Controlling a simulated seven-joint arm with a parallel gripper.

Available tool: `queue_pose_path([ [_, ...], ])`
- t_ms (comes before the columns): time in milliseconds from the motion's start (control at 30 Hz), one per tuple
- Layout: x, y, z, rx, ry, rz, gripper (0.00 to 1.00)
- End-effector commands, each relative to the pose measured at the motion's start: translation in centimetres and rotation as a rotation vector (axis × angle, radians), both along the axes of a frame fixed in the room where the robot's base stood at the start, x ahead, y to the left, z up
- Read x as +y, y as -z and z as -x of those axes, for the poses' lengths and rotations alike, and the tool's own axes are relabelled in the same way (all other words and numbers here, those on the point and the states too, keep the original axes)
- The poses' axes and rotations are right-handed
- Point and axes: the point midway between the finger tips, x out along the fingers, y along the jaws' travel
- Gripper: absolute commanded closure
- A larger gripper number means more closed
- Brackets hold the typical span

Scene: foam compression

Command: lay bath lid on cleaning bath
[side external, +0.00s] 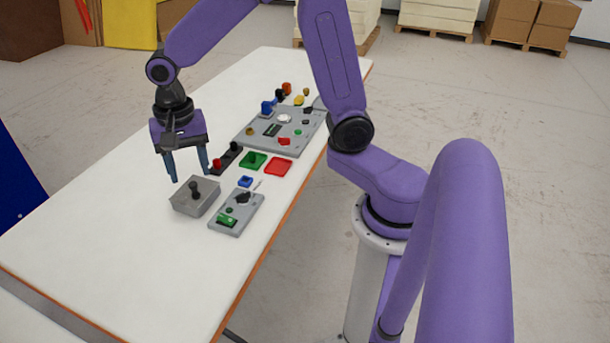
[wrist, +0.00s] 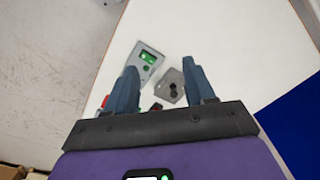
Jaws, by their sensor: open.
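The cleaning bath (side external: 196,210) is a grey box on the white table, in the side external view's left middle. The bath lid (side external: 206,186), a flat grey plate with a dark knob, appears to lie on top of it; I cannot tell how exactly it is seated. My gripper (side external: 190,176) points down just above and behind the lid, with its two blue fingers apart and empty. In the wrist view the lid (wrist: 164,81) and its knob show between and beyond the open fingers (wrist: 161,72).
A small grey panel (side external: 238,212) with a green part stands right of the bath. Green (side external: 253,161) and red (side external: 278,167) trays, a dark rack (side external: 226,160) and a large grey board (side external: 262,141) lie behind. The table's left and front are clear.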

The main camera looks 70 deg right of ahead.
Motion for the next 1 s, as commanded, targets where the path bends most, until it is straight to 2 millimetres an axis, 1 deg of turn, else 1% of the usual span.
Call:
queue_pose_path([
  [33,0.3,-0.4,1.8,-0.004,-0.129,-0.001,0.46],
  [133,0.7,-1.0,5.2,-0.007,-0.399,0.001,0.46],
  [267,0.7,-1.6,9.6,-0.013,-0.748,0.003,0.46],
  [400,0.0,-1.9,14.4,-0.019,-1.127,0.005,0.46],
  [500,-0.8,-1.9,17.5,-0.024,-1.385,0.007,0.46],
  [600,-1.7,-1.8,20.0,-0.028,-1.605,0.009,0.46],
  [700,-2.5,-1.7,21.7,-0.03,-1.768,0.01,0.46],
  [800,-3.0,-1.6,22.7,-0.032,-1.865,0.011,0.46],
  [1000,-3.2,-1.5,23.2,-0.031,-1.913,0.011,0.46],
])
